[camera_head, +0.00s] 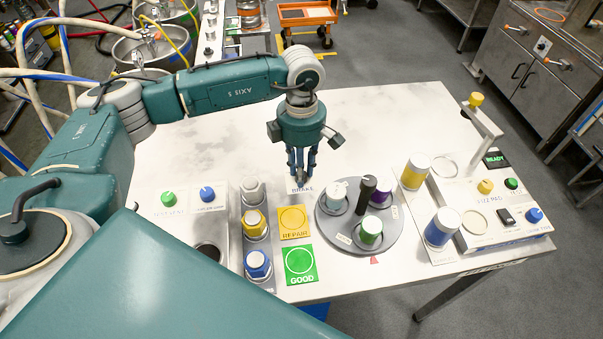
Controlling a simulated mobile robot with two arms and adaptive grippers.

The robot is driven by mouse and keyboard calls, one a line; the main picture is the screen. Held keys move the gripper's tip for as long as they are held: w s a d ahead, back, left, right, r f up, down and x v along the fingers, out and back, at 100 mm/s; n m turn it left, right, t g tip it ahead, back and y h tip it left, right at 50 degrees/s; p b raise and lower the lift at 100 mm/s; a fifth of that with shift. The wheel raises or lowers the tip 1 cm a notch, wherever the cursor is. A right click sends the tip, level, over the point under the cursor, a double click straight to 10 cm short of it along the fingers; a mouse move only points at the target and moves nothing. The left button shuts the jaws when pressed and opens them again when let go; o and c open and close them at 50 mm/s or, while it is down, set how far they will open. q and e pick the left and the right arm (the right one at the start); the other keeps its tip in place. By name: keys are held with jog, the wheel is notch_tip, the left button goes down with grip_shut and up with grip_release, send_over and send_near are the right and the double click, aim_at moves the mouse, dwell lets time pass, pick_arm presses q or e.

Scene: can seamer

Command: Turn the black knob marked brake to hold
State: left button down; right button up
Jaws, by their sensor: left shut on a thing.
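My left gripper (301,172) points straight down at the white table, just behind the printed word BRAKE (302,189). Its fingers are closed together there, shut on the brake knob. The black knob itself is hidden by the fingers, so I cannot see which way it is turned. The word HOLD cannot be made out. My right gripper is not in view.
Right of the gripper is a grey turntable (397,226) with several cans and a black centre post (367,190). Yellow REPAIR (294,222) and green GOOD (300,263) pads lie in front. A seamer panel (470,235) stands right. The table behind is clear.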

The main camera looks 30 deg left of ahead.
pick_arm(q)
jog(key=shift+a, duration=0.1)
dwell(0.3)
jog(key=c, duration=1.4)
grip_release()
jog(key=shift+s, duration=0.1)
jog(key=shift+c, duration=0.2)
jog(key=shift+r, duration=0.35)
notch_tip(320, 180, up, 11)
jog(key=shift+w+a+r, duration=0.15)
jog(key=shift+w+a, duration=0.05)
jog(key=shift+w, duration=0.15)
